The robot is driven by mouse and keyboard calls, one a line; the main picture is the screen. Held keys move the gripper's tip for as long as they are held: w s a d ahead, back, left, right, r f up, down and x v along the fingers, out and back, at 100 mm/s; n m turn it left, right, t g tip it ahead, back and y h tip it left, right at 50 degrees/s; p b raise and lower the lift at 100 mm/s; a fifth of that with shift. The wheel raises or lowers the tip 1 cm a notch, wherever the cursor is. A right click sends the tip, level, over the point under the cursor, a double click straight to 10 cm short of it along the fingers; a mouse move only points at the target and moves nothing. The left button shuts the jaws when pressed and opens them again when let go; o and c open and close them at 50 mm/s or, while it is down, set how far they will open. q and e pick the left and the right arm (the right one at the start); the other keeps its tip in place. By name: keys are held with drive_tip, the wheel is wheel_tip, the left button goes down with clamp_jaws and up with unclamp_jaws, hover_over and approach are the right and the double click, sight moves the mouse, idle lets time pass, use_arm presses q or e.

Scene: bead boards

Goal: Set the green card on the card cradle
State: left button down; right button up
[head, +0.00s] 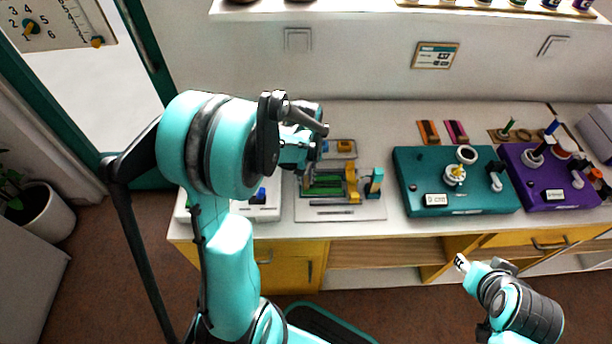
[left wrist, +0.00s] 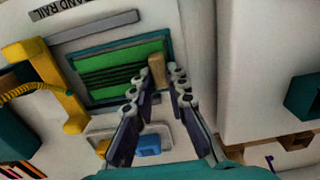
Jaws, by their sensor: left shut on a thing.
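The green card (left wrist: 115,75), crossed by dark stripes, shows in the left wrist view with a tan block (left wrist: 157,70) at its right end. A teal frame (left wrist: 77,98), which looks like the card cradle, surrounds it. I cannot tell whether the card rests in the frame or is just above it. In the head view the green card (head: 325,190) lies partly behind my left gripper (head: 308,150). My right gripper (head: 462,263) is low, before the counter; its jaws are unclear.
A yellow bracket (head: 353,186) and teal post (head: 375,183) stand right of the card. A teal board (head: 410,170) and purple board (head: 545,190) carry pegs farther right. Orange (head: 428,132) and pink (head: 456,132) cards lie behind. Bare counter shows near the wall.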

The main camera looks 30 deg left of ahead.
use_arm(q)
drive_tip(key=shift+f, duration=0.1)
drive_tip(key=c, duration=1.4)
unclamp_jaws()
wheel_tip(320, 180, up, 7)
drive_tip(key=p, duration=0.5)
